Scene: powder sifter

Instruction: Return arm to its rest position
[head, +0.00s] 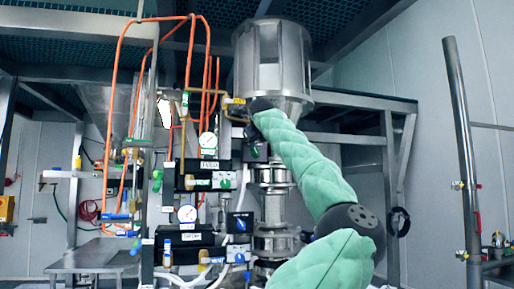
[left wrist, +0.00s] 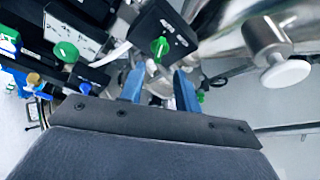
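My arm in its green padded sleeve (head: 302,155) rises from the bottom of the head view and bends at a black joint. Its far end reaches up and left, in front of the steel sifter vessel (head: 272,60). My left gripper (left wrist: 158,82) shows in the left wrist view with two blue fingers apart and nothing between them. Beyond the fingertips is a black box with a green knob (left wrist: 159,47); I cannot tell whether they touch it. In the head view the fingers cannot be made out. My right gripper is in neither view.
Black valve boxes, gauges (head: 208,140) and orange hoses (head: 118,75) crowd the left of the arm. A steel pole (head: 463,150) stands at the right. A steel table (head: 95,257) is low at the left. A white-capped steel fitting (left wrist: 285,72) is near the gripper's right.

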